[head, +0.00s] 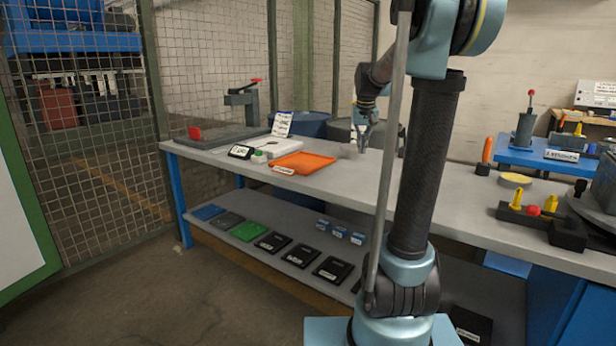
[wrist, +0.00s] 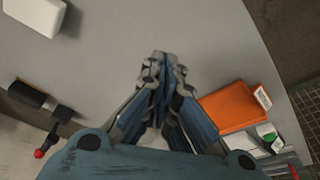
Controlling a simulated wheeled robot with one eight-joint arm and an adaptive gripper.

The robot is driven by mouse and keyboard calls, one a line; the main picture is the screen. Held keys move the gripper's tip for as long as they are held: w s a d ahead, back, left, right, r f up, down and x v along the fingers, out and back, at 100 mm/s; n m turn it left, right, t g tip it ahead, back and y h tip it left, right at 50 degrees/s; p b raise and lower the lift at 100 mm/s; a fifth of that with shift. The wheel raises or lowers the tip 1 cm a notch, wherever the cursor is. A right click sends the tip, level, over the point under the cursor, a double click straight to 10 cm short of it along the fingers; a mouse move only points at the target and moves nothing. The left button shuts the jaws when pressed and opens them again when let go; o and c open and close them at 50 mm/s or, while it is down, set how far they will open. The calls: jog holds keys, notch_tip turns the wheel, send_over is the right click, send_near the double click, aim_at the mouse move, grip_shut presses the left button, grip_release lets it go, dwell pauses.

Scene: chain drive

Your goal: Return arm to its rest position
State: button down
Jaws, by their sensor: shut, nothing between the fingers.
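My gripper (head: 361,148) is at the end of my arm, over the grey workbench (head: 345,177) to the right of the orange tray in the head view. In the wrist view my gripper (wrist: 160,62) has its fingertips together with nothing between them. The bench top (wrist: 190,30) lies below it. Part of my gripper is small and hard to make out in the head view. My arm's dark column hides part of the bench.
The orange tray (head: 316,161) lies left of my gripper, near a white box (head: 276,147). A vise-like fixture (head: 240,100) stands at the bench's left end. Black blocks with yellow and red pegs (head: 535,212) sit right. A wire fence (head: 90,120) stands left.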

jog(key=s+f, duration=0.6)
jog(key=s, duration=0.6)
jog(key=s+f, duration=0.7)
jog(key=s, duration=0.5)
jog(key=s+a+f+n, duration=0.1)
jog(key=s+f, duration=0.6)
jog(key=s, duration=0.5)
jog(key=shift+s+f+g, duration=0.25)
jog(key=shift+s+g, duration=0.15)
